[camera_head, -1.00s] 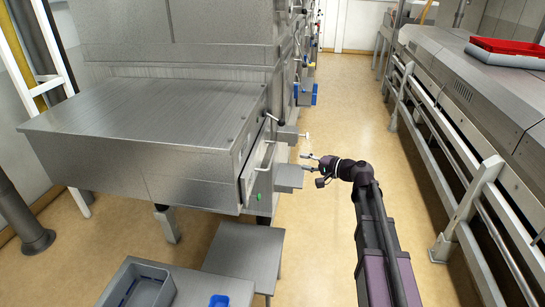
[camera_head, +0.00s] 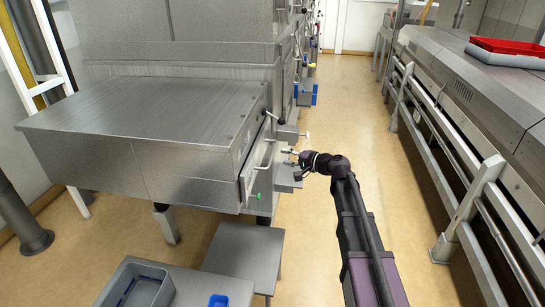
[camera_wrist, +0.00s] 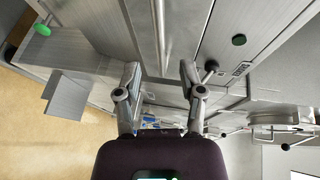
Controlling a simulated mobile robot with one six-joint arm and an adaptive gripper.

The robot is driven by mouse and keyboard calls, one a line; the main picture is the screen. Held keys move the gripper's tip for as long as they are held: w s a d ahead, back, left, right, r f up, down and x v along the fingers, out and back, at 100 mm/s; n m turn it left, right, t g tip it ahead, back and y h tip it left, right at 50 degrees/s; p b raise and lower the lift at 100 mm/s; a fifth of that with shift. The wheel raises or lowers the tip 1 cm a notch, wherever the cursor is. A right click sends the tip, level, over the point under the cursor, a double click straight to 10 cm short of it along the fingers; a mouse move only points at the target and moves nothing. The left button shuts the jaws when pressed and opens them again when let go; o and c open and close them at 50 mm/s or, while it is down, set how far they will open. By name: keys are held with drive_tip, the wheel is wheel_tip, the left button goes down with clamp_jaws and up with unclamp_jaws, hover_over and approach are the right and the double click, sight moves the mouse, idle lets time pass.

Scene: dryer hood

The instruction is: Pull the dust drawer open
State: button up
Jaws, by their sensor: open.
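The steel hood unit has a narrow front panel (camera_head: 250,172) with a pale bar handle (camera_head: 265,154); I take this for the dust drawer, though no label is readable. It looks shut. My gripper (camera_head: 291,157) is to the right of this panel, beside a small grey box-like part (camera_head: 287,177). In the wrist view my gripper (camera_wrist: 160,73) is open, its fingers apart with nothing held. A long metal bar (camera_wrist: 160,35) runs down the picture between the fingers; I cannot tell whether it touches them.
A low steel table (camera_head: 245,250) stands below the hood, with a grey bin (camera_head: 137,287) and a blue container (camera_head: 218,300) nearby. A railed steel counter (camera_head: 480,80) with a red tray (camera_head: 507,46) runs along the right. The floor aisle (camera_head: 350,110) between is clear.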

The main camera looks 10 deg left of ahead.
sight(273, 153)
drive_tip(key=shift+b+x, duration=0.45)
drive_tip(key=shift+x, duration=2.7)
drive_tip(key=shift+f, duration=0.1)
drive_tip(key=shift+c, duration=0.2)
clamp_jaws()
